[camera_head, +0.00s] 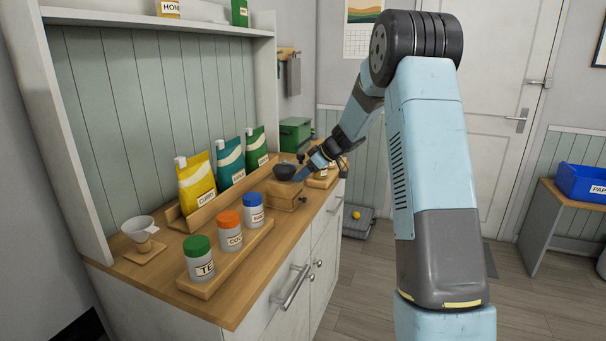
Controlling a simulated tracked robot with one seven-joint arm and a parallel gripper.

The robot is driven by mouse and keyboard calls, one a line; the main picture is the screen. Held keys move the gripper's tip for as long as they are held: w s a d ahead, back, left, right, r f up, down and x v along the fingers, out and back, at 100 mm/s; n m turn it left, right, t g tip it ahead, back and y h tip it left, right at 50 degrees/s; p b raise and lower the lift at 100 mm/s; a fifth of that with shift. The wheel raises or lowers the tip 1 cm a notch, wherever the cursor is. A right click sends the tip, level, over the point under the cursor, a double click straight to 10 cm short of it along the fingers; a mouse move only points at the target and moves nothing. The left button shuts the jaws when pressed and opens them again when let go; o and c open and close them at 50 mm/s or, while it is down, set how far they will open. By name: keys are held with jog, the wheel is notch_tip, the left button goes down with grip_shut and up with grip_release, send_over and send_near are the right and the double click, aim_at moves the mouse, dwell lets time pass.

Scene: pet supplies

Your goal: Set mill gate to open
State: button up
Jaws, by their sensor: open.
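The mill (286,196) stands on the wooden counter toward its far end. It has a wooden box body and a dark round hopper (284,171) on top. My gripper (304,171) is at the mill's right side, close to the hopper, pointing down and left. It is open, and no object shows between its fingers. Whether it touches the mill cannot be told. The gate is too small or hidden to make out, so its setting cannot be told.
A wooden rack (227,258) with several lidded jars stands in front. Behind it, several pouches stand on a shelf (215,203). A funnel (139,229) is at the near left. A green box (295,133) sits behind the mill. The counter front corner is bare.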

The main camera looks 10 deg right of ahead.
jog(key=shift+c, duration=0.3)
grip_shut()
dwell(0.4)
